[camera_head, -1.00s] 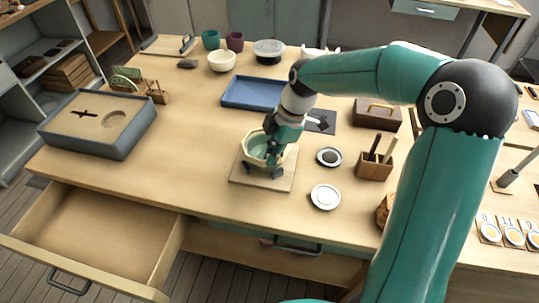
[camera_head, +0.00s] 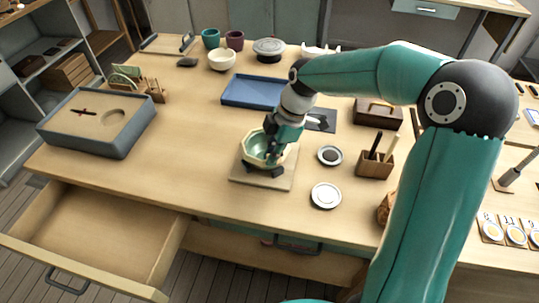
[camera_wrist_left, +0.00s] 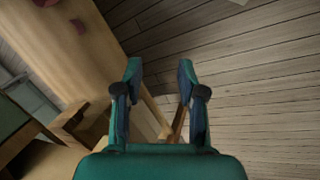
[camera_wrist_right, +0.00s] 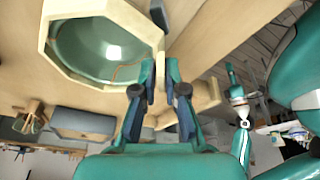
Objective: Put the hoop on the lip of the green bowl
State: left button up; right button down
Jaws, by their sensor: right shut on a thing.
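The green bowl (camera_head: 257,146) stands on a pale board (camera_head: 246,180) near the table's middle, with dark supports low around it. The cream, many-sided hoop (camera_wrist_right: 96,9) surrounds the bowl's opening in the right wrist view, where the bowl's glossy green inside (camera_wrist_right: 95,48) shows through it. My right gripper (camera_wrist_right: 157,78) is shut on the hoop's near edge, at the bowl's right side in the head view. The gripper hides part of the hoop and bowl. I cannot tell whether the hoop touches the lip all round. My left gripper (camera_wrist_left: 160,75) is open and empty, pointing toward the floor.
A blue tray (camera_head: 250,92) lies behind the bowl. A white dish (camera_head: 325,195), a dark-centred dish (camera_head: 330,156) and a wooden holder (camera_head: 375,165) stand to the right. A grey case (camera_head: 97,135) is at the left, above an open drawer (camera_head: 95,235).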

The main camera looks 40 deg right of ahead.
dwell(0.4)
jog(key=c, duration=0.7)
grip_release()
jog(key=shift+r, duration=0.15)
jog(key=shift+r+p, duration=2.15)
jog(key=shift+r, duration=0.75)
